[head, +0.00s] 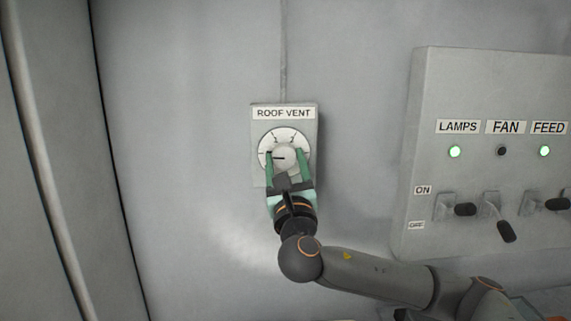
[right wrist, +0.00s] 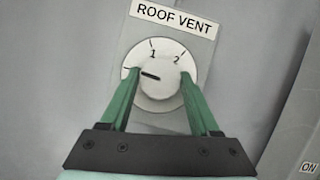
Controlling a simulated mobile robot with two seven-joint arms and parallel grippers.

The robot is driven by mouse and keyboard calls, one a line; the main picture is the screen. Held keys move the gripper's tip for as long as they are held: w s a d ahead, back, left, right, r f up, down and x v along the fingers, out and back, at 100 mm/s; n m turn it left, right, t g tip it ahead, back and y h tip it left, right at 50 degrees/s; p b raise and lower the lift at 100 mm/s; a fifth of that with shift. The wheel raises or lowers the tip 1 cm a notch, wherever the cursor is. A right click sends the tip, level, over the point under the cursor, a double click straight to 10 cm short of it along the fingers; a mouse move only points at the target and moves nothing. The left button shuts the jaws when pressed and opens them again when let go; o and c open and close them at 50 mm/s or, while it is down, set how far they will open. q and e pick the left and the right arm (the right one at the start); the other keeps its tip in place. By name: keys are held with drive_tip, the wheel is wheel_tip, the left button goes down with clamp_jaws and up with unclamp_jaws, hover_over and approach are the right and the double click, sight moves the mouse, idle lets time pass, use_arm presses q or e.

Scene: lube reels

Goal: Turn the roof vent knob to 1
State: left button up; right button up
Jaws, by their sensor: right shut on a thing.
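The roof vent knob (head: 285,158) is a pale round knob on a white dial, on a grey plate (head: 257,133) labelled ROOF VENT. It also shows in the right wrist view (right wrist: 163,82). Its black pointer line points left, slightly upward in the wrist view, toward the left side of the dial and below the 1 mark. The 1 is at the upper left of the dial and the 2 at the upper right. My right gripper (head: 285,154) has its green fingers on both sides of the knob, shut on it. My left gripper is out of view.
A grey switch panel (head: 425,120) is on the wall to the right, with LAMPS, FAN and FEED labels and black-tipped levers. The LAMPS and FEED lights are green; the FAN light is dark. The wall around the vent plate is bare, with a thin conduit above it.

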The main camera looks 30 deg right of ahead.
drive_tip(key=m, duration=0.1)
drive_tip(key=m+g+h+b, duration=0.1)
drive_tip(key=m, duration=0.1)
drive_tip(key=shift+w+a+f+h, duration=0.1)
drive_tip(key=shift+f+h, duration=0.05)
drive_tip(key=shift+h, duration=0.15)
drive_tip(key=m+h, duration=0.1)
drive_tip(key=m, duration=0.1)
drive_tip(key=m+g, duration=0.1)
drive_tip(key=m, duration=0.1)
drive_tip(key=shift+a+m+g+h, duration=0.1)
drive_tip(key=shift+m+g+h, duration=0.2)
drive_tip(key=shift+h, duration=0.1)
drive_tip(key=m+g+h, duration=0.1)
drive_tip(key=m, duration=0.2)
drive_tip(key=shift+m, duration=0.3)
drive_tip(key=shift+r+m+g+h, duration=0.1)
drive_tip(key=shift+m+g+h, duration=0.3)
drive_tip(key=shift+m, duration=0.65)
drive_tip(key=shift+r+m+g+h, duration=0.1)
drive_tip(key=shift+m+g, duration=0.5)
drive_tip(key=shift+m, duration=0.45)
drive_tip(key=o, duration=1.4)
drive_tip(key=shift+c, duration=0.2)
drive_tip(key=shift+a, duration=0.15)
